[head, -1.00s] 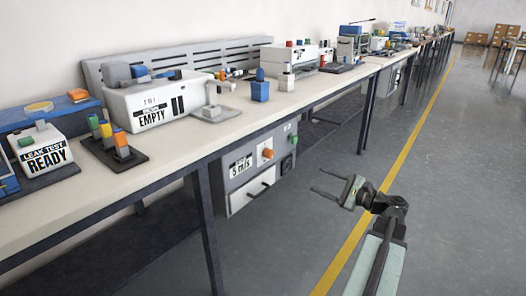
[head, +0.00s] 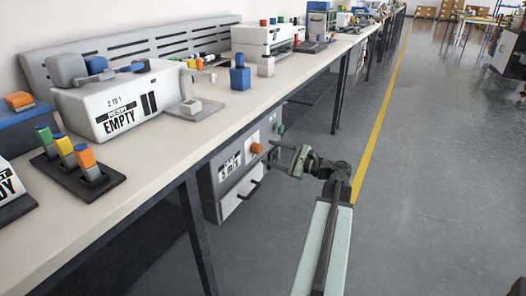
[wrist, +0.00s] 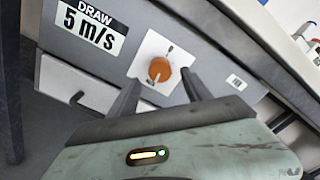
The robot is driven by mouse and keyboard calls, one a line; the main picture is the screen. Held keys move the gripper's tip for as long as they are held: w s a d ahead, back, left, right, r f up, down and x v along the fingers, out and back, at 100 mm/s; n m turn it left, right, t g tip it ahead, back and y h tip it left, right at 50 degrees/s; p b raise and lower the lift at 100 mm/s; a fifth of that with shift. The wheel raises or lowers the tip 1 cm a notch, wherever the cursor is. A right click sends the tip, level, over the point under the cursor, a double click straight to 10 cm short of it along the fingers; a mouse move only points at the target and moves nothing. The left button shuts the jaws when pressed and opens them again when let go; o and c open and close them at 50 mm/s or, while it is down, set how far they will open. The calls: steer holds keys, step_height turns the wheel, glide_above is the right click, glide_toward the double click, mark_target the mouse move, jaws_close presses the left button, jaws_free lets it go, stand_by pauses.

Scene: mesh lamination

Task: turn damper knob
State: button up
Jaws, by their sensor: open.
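The damper knob (head: 257,148) is a round orange knob on the grey cabinet under the bench. In the wrist view the knob (wrist: 159,70) sits on a white square plate, with a pale pointer mark on its face. My gripper (head: 272,153) is open in front of the cabinet, its fingers pointing at the panel near the knob. In the wrist view the gripper's fingers (wrist: 162,88) stand to the left and right of the knob, slightly below it. I cannot tell whether either finger touches it. Nothing is held.
The cabinet (head: 213,190) has a label reading "DRAW 5 m/s" (wrist: 92,27), a drawer handle (head: 248,190) and a green button (head: 281,128). The bench top (head: 140,165) overhangs it. A bench leg (head: 197,235) stands nearer to me. The floor to the right is clear.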

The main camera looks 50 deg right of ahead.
mark_target(261, 150)
steer(key=x, duration=0.3)
steer(key=shift+w+a, duration=0.1)
steer(key=shift+w, duration=0.2)
jaws_close()
